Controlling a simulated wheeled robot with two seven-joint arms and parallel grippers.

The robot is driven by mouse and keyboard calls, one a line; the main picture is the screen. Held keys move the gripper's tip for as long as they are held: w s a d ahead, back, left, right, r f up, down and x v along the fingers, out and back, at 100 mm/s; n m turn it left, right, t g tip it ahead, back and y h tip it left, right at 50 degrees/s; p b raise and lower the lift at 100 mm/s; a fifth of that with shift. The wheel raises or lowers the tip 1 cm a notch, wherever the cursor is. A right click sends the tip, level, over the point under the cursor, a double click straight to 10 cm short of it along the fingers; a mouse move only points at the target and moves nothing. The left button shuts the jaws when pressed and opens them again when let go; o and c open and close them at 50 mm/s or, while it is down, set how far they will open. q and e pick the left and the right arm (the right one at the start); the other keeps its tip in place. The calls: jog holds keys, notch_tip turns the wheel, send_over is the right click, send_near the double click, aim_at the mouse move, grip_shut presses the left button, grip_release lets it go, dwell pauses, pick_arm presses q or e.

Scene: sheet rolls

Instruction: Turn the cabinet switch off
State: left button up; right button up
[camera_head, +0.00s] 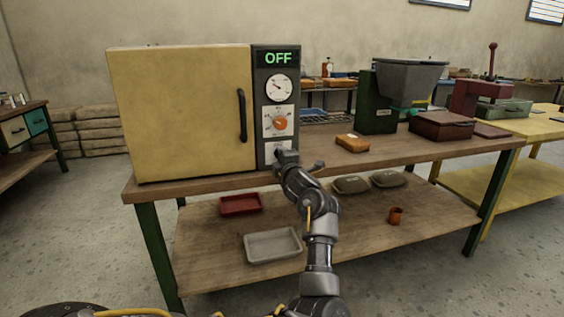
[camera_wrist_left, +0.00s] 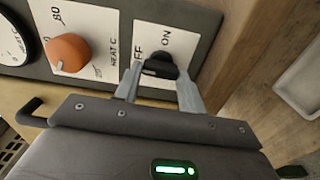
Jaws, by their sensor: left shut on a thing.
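The yellow cabinet (camera_head: 180,115) stands on the workbench with its door closed. Its dark control panel (camera_head: 259,90) has a display (camera_head: 277,59) that reads OFF in green. The black cabinet switch (camera_wrist_left: 160,66) sits on a white plate marked OFF and ON in the left wrist view. My left gripper (camera_head: 285,157) is at the bottom of the panel and hides the switch in the head view. In the left wrist view, the fingers of my left gripper (camera_wrist_left: 160,76) are shut on the switch, one on each side. My right gripper is not in view.
An orange heat knob (camera_wrist_left: 69,53) and a gauge (camera_head: 279,88) sit above the switch. The door handle (camera_head: 242,115) is to the left. On the bench (camera_head: 330,168), an orange-brown block (camera_head: 352,143) lies right of the cabinet. Trays lie on the shelf below.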

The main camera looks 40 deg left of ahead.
pick_arm(q)
jog(key=shift+a+f, duration=0.1)
jog(key=shift+f, duration=0.05)
jog(key=o, duration=1)
jog(key=shift+s, duration=0.1)
jog(key=shift+r, duration=0.2)
